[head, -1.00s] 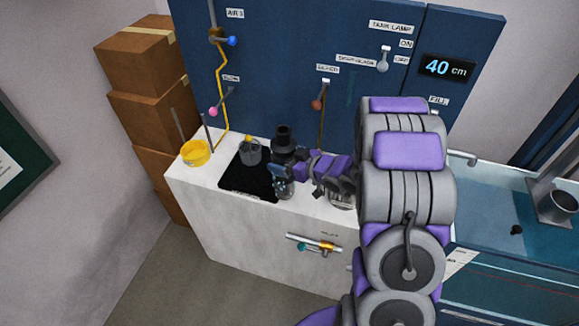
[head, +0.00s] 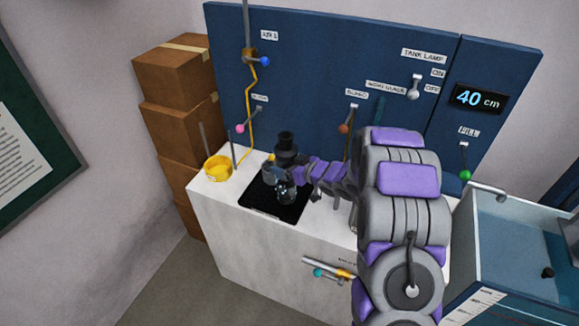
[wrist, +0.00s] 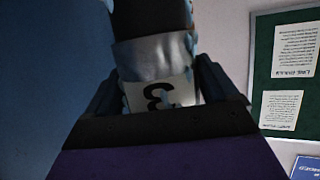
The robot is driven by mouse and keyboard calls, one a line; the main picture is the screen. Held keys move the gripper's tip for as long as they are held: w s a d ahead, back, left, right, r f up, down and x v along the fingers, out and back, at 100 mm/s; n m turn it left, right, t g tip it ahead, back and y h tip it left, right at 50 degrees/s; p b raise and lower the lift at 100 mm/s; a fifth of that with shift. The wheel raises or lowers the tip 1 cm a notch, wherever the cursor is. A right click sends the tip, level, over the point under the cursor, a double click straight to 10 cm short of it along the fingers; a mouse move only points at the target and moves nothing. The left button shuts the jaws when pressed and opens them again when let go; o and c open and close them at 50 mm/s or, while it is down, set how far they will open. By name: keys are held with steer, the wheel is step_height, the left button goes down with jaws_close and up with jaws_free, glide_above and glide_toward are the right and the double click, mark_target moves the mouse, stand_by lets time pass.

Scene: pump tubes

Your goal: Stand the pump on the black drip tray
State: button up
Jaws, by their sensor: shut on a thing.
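In the wrist view the pump (wrist: 155,58) fills the space between my fingers and shows a white label with an inverted 3. My gripper is shut on it. The pump and gripper hide part of the tray.
A blue panel (head: 310,60) with valves rises behind. A lever valve (head: 328,268) juts from the counter front. A water tank (head: 510,250) is at right.

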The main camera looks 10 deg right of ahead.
step_height(320, 180, down, 3)
steer(key=shift+r+b, duration=0.1)
steer(key=shift+b, duration=0.3)
steer(key=o, duration=1.6)
steer(key=shift+o, duration=1.2)
steer(key=shift+s, duration=0.15)
